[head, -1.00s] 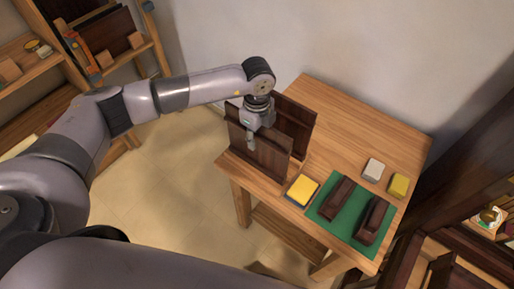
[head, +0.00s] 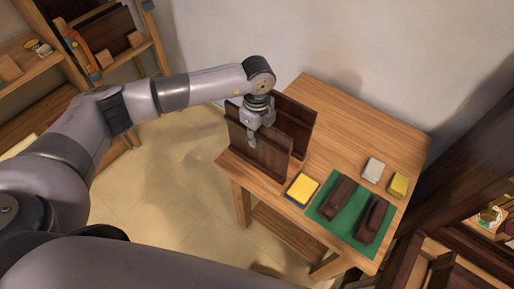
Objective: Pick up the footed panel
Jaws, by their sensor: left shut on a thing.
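A dark brown wooden panel (head: 264,155) stands upright near the left edge of the wooden table (head: 335,115). A second dark upright panel (head: 297,117) stands just behind it. Which of them is the footed panel I cannot tell for sure; the feet are not clearly seen. My left gripper (head: 252,140) points down over the top edge of the front panel and is shut on it. The panel's lower edge is at about table level. My right gripper is not in view.
On the table's right, two dark wooden blocks (head: 337,197) lie on a green mat (head: 326,209). A yellow-topped pad (head: 301,189), a grey block (head: 374,168) and a yellow block (head: 398,184) lie around it. The table's back middle is clear. Shelves (head: 120,55) stand at far left.

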